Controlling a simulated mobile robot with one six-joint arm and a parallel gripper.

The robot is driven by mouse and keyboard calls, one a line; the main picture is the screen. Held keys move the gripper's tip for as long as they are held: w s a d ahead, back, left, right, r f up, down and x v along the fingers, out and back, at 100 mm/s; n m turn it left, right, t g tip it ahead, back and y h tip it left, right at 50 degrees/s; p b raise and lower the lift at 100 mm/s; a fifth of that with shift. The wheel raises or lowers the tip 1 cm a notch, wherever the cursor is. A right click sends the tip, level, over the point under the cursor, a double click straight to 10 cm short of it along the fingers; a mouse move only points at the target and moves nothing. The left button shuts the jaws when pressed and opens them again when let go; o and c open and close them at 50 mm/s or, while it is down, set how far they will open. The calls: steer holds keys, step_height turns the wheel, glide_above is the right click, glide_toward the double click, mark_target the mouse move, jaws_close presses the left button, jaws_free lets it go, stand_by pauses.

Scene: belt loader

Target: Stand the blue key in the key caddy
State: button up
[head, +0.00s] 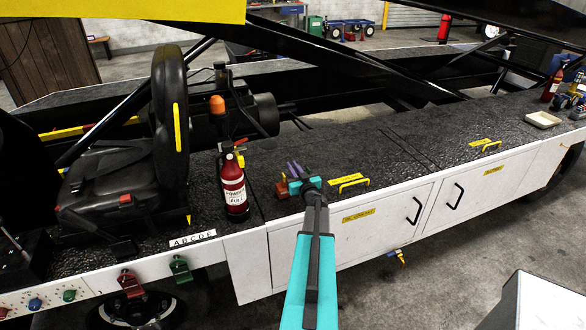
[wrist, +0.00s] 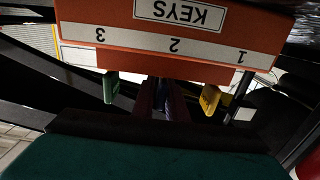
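The key caddy (wrist: 200,45) is an orange block, upside down in the wrist view, with a KEYS label and a white strip numbered 1, 2, 3. It also shows small in the head view (head: 283,189), on the black deck. A green key (wrist: 111,87) is by number 3 and a yellow key (wrist: 209,98) by number 1. My gripper (wrist: 164,100) is at the middle position by number 2, its dark fingers close around a narrow dark bluish piece, the blue key (wrist: 166,98). The key's far end is hidden. In the head view my gripper (head: 297,174) is at the caddy.
A red fire extinguisher (head: 233,186) stands on the deck left of the caddy. A yellow handle (head: 349,181) is just right of my gripper. A black seat (head: 120,175) is at left. A pale tray (head: 543,119) lies far right. The deck between is mostly clear.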

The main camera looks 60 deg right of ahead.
steer(key=o, duration=0.3)
steer(key=shift+f, duration=0.1)
steer(key=shift+s+f, duration=0.1)
steer(key=shift+s+a, duration=0.15)
steer(key=shift+b+v, duration=2.05)
steer(key=shift+v, duration=4.6)
steer(key=shift+r, duration=0.35)
